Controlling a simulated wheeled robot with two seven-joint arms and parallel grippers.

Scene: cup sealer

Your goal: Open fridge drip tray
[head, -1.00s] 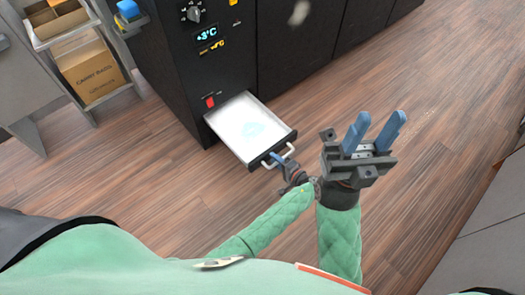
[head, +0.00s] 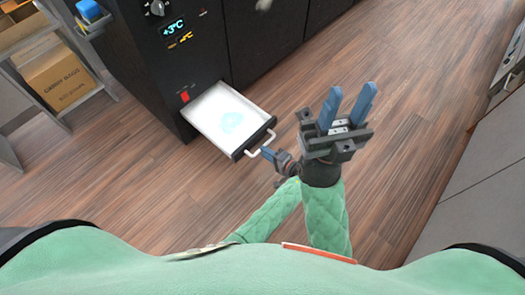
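The fridge drip tray (head: 205,120) is a flat white tray with a dark front edge, and it sticks out from the base of the black fridge (head: 150,75). A pale blue patch, like liquid, shows on its floor. Its white handle (head: 272,138) is at the front. My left gripper (head: 265,152) is at the handle, with a blue finger touching or overlapping it. Whether it grips the bar is too small to tell. My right gripper (head: 347,102) is raised to the right of the tray, empty, its two blue fingers apart.
A shelf with cardboard boxes (head: 57,78) stands at the left. Dark cabinets (head: 265,40) continue to the right of the fridge. The wooden floor (head: 420,110) is clear right of my arms, with a grey unit (head: 470,190) beyond.

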